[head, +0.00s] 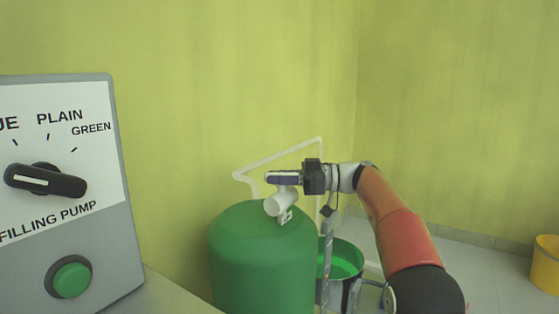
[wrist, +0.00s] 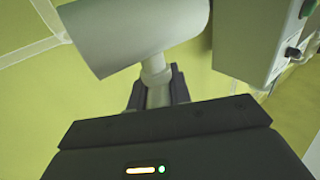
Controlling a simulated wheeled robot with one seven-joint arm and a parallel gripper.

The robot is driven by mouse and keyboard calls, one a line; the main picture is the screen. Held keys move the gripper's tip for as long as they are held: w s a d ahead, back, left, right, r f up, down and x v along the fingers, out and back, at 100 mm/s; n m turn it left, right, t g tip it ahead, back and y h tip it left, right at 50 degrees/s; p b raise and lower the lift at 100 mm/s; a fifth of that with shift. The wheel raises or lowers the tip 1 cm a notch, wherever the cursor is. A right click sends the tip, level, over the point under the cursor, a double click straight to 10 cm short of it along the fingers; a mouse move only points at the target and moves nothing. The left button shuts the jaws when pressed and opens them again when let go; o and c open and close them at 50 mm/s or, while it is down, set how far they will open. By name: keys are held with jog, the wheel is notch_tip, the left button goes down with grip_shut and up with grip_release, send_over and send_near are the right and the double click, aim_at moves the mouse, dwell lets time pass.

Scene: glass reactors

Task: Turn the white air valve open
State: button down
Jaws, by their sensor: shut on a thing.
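The white air valve (head: 279,204) sits on top of the green tank (head: 262,262) in the head view. Its thick white cylinder body (wrist: 135,35) fills the top left of the wrist view, with a thin white stem (wrist: 154,74) coming down from it. My gripper (head: 283,179) reaches in from the right, just above the valve body. In the wrist view my gripper (wrist: 158,88) has its dark fingers on either side of the stem's end and is shut on this valve handle. The fingers partly hide the handle.
A grey control box with a black knob (head: 45,180) and a green button (head: 72,278) stands at the left. A pale pipe (head: 285,153) runs behind the valve. A green container (head: 345,258) stands right of the tank, and a yellow bucket (head: 545,263) at far right.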

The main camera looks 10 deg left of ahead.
jog(key=shift+r+n+g+h+p, duration=0.25)
jog(key=shift+n+g+h+p, duration=0.25)
jog(key=shift+n+g+p, duration=1)
jog(key=shift+m+g+p, duration=0.3)
jog(key=shift+p, duration=0.65)
jog(key=shift+f+p, duration=0.3)
jog(key=c, duration=1.3)
grip_release()
jog(key=shift+s+f+b, duration=0.1)
jog(key=shift+b, duration=0.4)
